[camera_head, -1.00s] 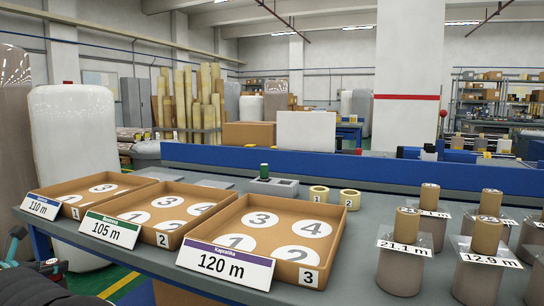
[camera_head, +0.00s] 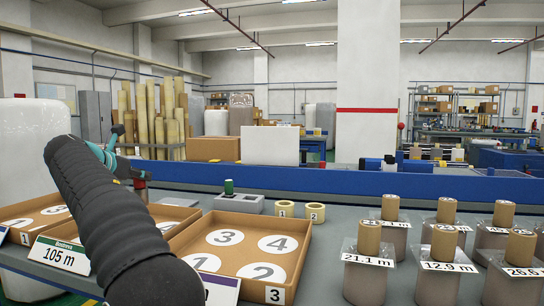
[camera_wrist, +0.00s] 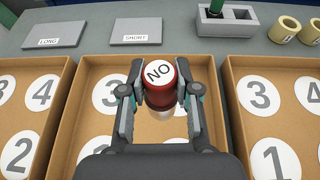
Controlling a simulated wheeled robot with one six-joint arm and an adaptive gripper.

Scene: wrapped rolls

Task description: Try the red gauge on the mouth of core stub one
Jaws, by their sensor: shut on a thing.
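My gripper (camera_wrist: 160,92) is shut on the red gauge (camera_wrist: 166,96), whose white end cap reads "NO", above the middle tray in the wrist view. Core stub one (camera_head: 283,209), a short pale yellow ring marked 1, stands on the bench beside stub two (camera_head: 315,212). Both stubs also show at the top right of the wrist view, apart from my gripper; stub one (camera_wrist: 285,28) is the left one.
A grey holder (camera_wrist: 224,22) with a green gauge (camera_wrist: 214,7) in one slot stands behind the trays; its other slot looks empty. Plates marked LONG (camera_wrist: 55,34) and SHORT (camera_wrist: 136,31) lie nearby. Wrapped rolls with length cards, such as 21.1 m (camera_head: 365,280), stand at right.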

